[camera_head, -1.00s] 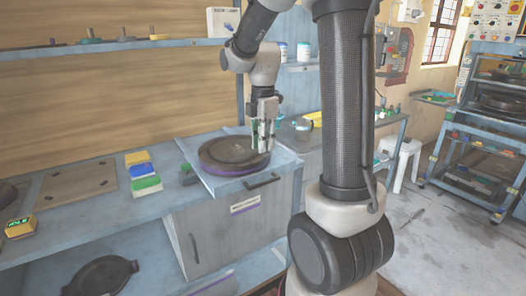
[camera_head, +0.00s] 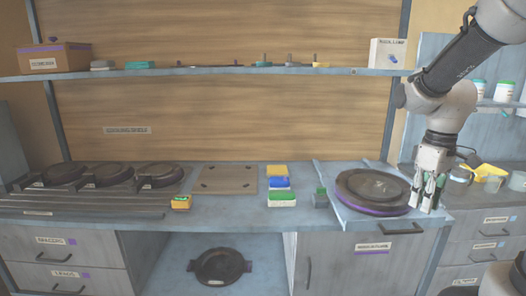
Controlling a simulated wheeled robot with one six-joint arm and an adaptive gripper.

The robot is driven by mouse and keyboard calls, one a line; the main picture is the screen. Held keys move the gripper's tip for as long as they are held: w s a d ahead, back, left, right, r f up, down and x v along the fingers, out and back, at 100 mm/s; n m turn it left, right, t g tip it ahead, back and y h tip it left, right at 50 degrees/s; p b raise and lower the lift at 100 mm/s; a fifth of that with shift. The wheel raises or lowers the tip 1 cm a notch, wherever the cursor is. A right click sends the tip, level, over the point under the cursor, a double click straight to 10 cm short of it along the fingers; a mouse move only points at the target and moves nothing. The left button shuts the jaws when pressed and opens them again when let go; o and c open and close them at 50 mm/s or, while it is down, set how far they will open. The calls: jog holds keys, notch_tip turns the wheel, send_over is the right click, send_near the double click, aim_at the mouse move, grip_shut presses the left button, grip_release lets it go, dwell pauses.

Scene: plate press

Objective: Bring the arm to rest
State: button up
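My gripper (camera_head: 428,197) points down at the right edge of a dark round plate with a purple rim (camera_head: 374,187). Its two fingers stand apart, with a gap between them and nothing seen in it. I cannot tell whether a fingertip touches the plate. The plate lies flat on a pale blue raised board (camera_head: 334,178) at the right of the bench. My arm comes down from the upper right corner, bent at the elbow and wrist.
Several dark plates (camera_head: 110,174) sit in a rack at left. A shelf (camera_head: 220,71) runs above. Another plate (camera_head: 218,266) lies below the bench. A yellow scoop (camera_head: 489,171) is at right.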

jog(key=s+a+r+m+t, duration=0.3)
jog(key=s+r, duration=0.4)
jog(key=s, duration=0.5)
jog(key=shift+s+m+t, duration=0.15)
jog(key=shift+m+t, duration=0.65)
jog(key=shift+m, duration=0.5)
